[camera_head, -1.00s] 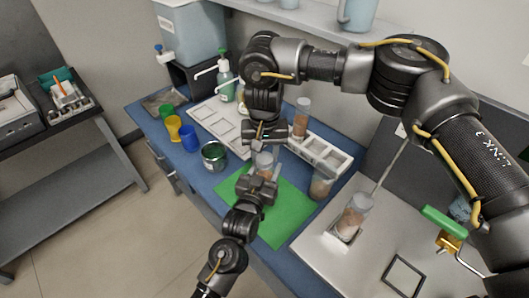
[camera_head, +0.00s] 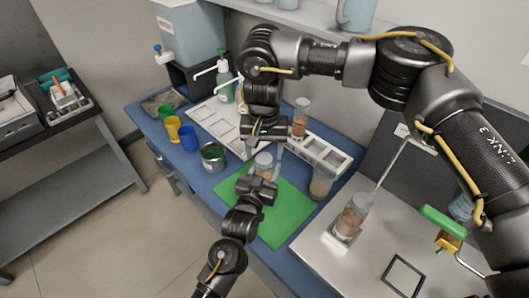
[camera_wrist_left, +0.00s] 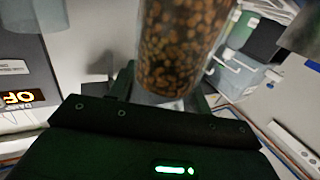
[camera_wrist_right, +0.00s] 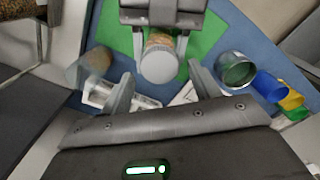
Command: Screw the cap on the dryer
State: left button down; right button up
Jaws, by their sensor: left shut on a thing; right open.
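A clear jar of brown granules (camera_wrist_left: 180,50) stands upright over the green mat (camera_head: 288,215). My left gripper (camera_head: 262,174) is shut on its side. A round grey cap (camera_wrist_right: 159,66) covers its top in the right wrist view; how tightly it sits cannot be told. The jar's upper part also shows in the head view (camera_head: 263,160). My right gripper (camera_head: 266,143) is above the jar, pointing down. Its fingers are open, one on each side of the cap, with gaps to it in the right wrist view.
A white rack (camera_head: 325,157) with a jar (camera_head: 300,118) stands behind the mat. Another jar (camera_head: 320,186) stands right of the mat.

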jog(key=shift+r, duration=1.6)
jog(key=shift+c, duration=0.2)
